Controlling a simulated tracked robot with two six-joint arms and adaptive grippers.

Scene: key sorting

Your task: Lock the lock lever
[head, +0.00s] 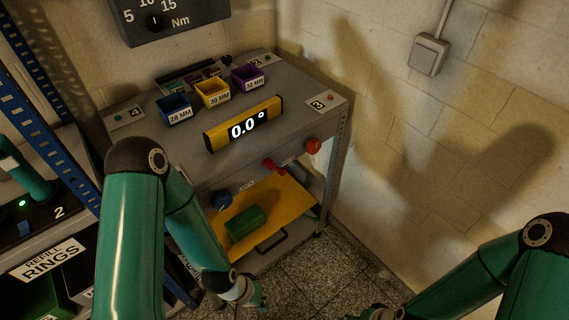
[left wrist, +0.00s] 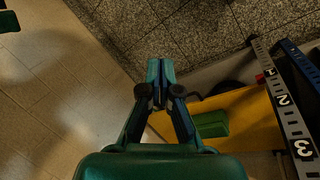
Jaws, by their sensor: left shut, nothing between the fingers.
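A small red lever (head: 276,166) sits on the front of the grey workbench (head: 265,82), below the yellow "0.0°" display (head: 244,125). I cannot tell for sure that it is the lock lever, nor its exact position. My left gripper (head: 252,296) is low in front of the bench, below and left of the lever and apart from it. In the left wrist view its fingers (left wrist: 160,66) are together and empty, with floor beyond them. My right gripper (head: 376,312) is partly cut off at the bottom edge of the head view; its fingers are unclear.
A round red knob (head: 313,146) and a blue knob (head: 221,199) are on the bench front. Below is a yellow shelf (head: 285,208) with a green block (head: 246,223). Yellow, blue and purple bins stand on top. The tiled floor (head: 345,265) in front is clear.

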